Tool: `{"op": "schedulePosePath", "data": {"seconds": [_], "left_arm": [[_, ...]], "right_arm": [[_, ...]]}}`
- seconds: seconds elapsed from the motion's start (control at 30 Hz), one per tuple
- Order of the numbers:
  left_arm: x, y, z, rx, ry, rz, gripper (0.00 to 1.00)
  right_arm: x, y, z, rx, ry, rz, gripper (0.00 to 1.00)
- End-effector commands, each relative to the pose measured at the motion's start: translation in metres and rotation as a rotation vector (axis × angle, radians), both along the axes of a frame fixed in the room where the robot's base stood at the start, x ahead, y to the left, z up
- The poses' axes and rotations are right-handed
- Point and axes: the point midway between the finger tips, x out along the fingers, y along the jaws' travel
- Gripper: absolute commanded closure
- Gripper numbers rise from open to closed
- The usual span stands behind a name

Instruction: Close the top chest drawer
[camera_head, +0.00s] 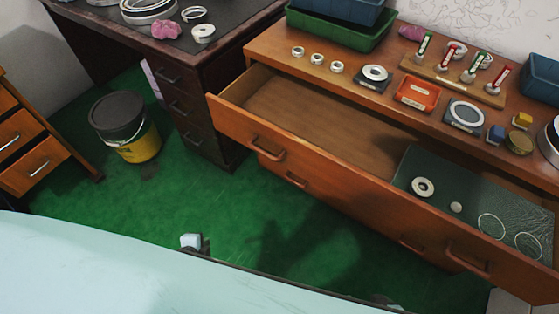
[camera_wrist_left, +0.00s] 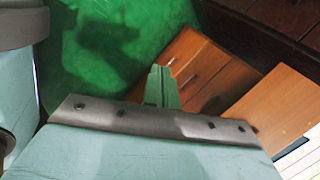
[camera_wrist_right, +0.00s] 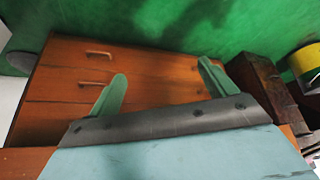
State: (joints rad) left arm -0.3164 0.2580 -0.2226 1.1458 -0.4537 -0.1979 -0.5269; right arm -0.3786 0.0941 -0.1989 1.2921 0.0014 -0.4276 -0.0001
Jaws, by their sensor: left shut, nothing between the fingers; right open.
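The wooden chest (camera_head: 268,45) stands at the right in the head view. Its top drawer (camera_head: 303,118) is pulled well out, with two handles on its front. A dark green mat (camera_head: 415,165) with several rings lies in its right part; the left part is bare. My left gripper (camera_wrist_left: 160,74) is shut and empty in the left wrist view, apart from the wooden drawer fronts behind it. My right gripper (camera_wrist_right: 160,80) is open and empty in the right wrist view, over the chest's front.
Rings, an orange tray (camera_head: 416,95) and bins stand on the chest top. A dark desk (camera_head: 205,75) is left of the chest. A yellow and black bucket (camera_head: 125,126) and another wooden cabinet (camera_head: 30,150) are farther left. Green floor (camera_head: 230,220) before the chest is clear.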

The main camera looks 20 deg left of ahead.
Motion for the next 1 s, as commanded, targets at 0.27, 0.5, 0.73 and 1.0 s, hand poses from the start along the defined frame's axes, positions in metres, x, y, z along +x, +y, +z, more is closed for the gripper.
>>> {"op": "schedulePosePath", "data": {"seconds": [0.27,0.5,0.73,1.0], "left_arm": [[0.11,-0.009,0.04,0.528,-0.366,-0.581,1.0],[0.151,-0.044,0.105,1.075,-0.661,-0.93,1.0],[0.152,-0.075,0.153,1.472,-0.834,-1.068,1.0],[0.156,-0.086,0.172,1.598,-0.88,-1.091,1.0]], "right_arm": [[0.088,0.025,0.043,0.066,-0.272,0.006,0.16],[0.117,0.035,0.112,0.12,-0.491,0.012,0.16],[0.114,0.036,0.166,0.153,-0.63,0.016,0.16],[0.108,0.034,0.182,0.154,-0.638,0.014,0.16]]}}
